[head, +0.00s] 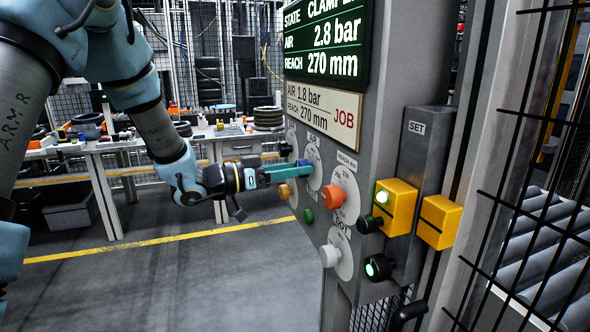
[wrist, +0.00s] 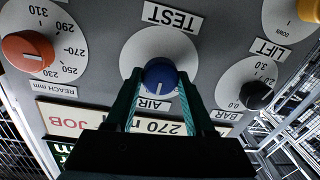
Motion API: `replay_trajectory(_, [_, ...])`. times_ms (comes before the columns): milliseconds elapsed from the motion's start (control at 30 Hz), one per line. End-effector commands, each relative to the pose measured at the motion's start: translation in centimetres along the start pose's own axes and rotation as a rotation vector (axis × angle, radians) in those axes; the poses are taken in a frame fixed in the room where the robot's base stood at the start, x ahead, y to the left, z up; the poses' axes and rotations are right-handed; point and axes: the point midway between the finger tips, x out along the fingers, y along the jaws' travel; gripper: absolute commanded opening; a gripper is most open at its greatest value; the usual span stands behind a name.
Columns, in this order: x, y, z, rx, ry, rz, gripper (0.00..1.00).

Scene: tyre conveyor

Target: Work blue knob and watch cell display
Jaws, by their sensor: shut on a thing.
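The blue knob (wrist: 160,74) sits on a pale dial labelled AIR in the wrist view, which looks upside down. My gripper (wrist: 158,88) is shut on the blue knob, one finger on each side. The cell display (head: 325,40) shows STATE with a word cut off after "CLAMPE", AIR 2.8 bar and REACH 270 mm. The job card (head: 320,115) below it reads AIR 1.8 bar, REACH 270 mm, JOB.
An orange knob (head: 332,197) on the REACH dial, a white knob (head: 330,255) and a green button (head: 309,215) are close by. Yellow boxes (head: 400,207) stick out at the right. Black mesh fencing (head: 520,150) stands further right. Open floor (head: 170,280) lies left of the panel.

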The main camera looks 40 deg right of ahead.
Motion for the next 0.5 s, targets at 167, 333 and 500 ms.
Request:
replay_trajectory(167, [-0.02, -0.01, -0.01, 0.0, 0.0, 0.0, 0.03])
replay_trajectory(333, [-0.02, -0.03, 0.04, 0.004, 0.0, 0.0, 0.0])
replay_trajectory(500, [-0.03, -0.07, 0.25, 0.039, 0.003, 0.0, 0.0])
